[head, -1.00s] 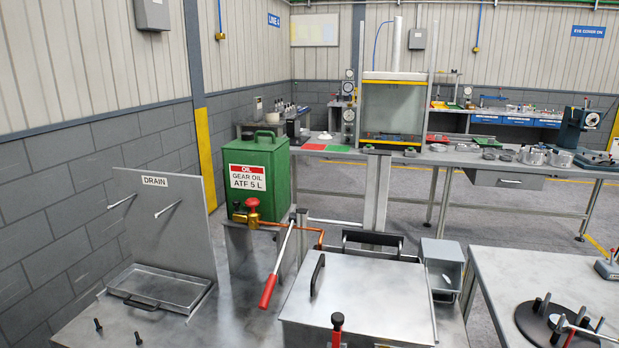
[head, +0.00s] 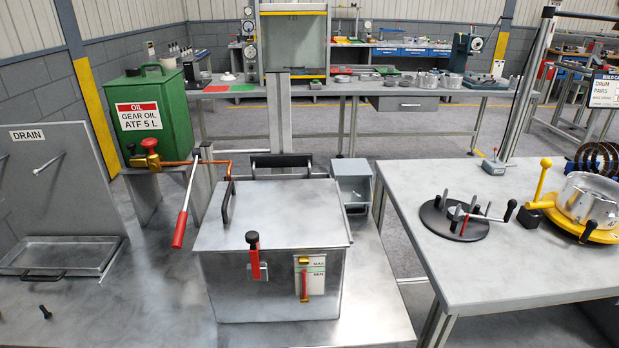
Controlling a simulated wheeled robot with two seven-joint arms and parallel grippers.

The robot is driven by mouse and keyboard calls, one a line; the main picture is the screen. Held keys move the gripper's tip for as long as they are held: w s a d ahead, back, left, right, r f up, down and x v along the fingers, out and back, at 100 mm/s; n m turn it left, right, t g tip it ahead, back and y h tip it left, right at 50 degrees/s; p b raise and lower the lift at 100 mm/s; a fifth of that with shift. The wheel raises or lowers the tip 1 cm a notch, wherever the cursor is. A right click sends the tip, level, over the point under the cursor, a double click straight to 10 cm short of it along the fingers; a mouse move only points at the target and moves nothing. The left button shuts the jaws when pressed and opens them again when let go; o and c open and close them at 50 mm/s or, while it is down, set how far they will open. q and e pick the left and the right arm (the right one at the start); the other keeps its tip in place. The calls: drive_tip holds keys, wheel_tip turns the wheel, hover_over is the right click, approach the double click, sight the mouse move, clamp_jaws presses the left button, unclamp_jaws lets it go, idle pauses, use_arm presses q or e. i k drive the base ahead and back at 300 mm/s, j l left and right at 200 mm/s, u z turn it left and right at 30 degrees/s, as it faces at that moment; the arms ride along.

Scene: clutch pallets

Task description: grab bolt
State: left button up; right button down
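A small dark bolt (head: 45,312) lies on the grey metal bench top (head: 160,300) at the lower left of the head view, in front of the drain tray. What looks like a second dark bolt shows only in part at the left picture edge. Whether the bolts stand in holes or lie loose is too small to tell. Neither of my grippers is in view.
A shallow drain tray (head: 60,240) lies behind the bolt. A lidded metal tank (head: 270,218) and a red-handled lever (head: 184,210) stand to its right. A green oil can (head: 150,127) is behind. A right-hand table (head: 500,265) holds a black pegged disc (head: 436,214).

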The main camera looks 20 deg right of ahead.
sight(48, 315)
drive_tip(key=j+u, duration=0.1)
drive_tip(key=u, duration=0.25)
drive_tip(key=i+j+u, duration=0.1)
drive_tip(key=u, duration=0.25)
drive_tip(key=i+j+u, duration=0.1)
drive_tip(key=u, duration=0.25)
